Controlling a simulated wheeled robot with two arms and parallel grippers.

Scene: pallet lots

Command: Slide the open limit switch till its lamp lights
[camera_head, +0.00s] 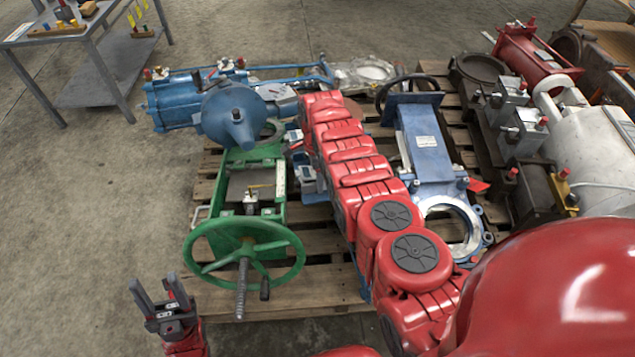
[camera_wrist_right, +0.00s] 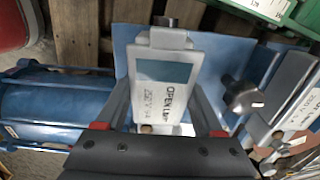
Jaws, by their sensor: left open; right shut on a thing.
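The open limit switch (camera_wrist_right: 165,72), a pale grey block with a white and teal label reading "OPEN LIM", stands between the fingers of my right gripper (camera_wrist_right: 165,90), which is shut on it. A small brownish round spot (camera_wrist_right: 146,128) shows at its near end; I cannot tell if it is a lamp, and no glow shows. In the head view, my right arm reaches over the pallet and its gripper is hidden. My left gripper (camera_head: 160,297) is open and empty at the lower left, in front of the green handwheel (camera_head: 244,250).
In the right wrist view, a second labelled switch (camera_wrist_right: 300,100) and a dark knob (camera_wrist_right: 240,95) sit right of the held switch, on blue metal. A blue actuator (camera_head: 205,110), a green valve (camera_head: 268,165) and a blue gate valve (camera_head: 424,145) crowd the wooden pallet (camera_head: 310,285).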

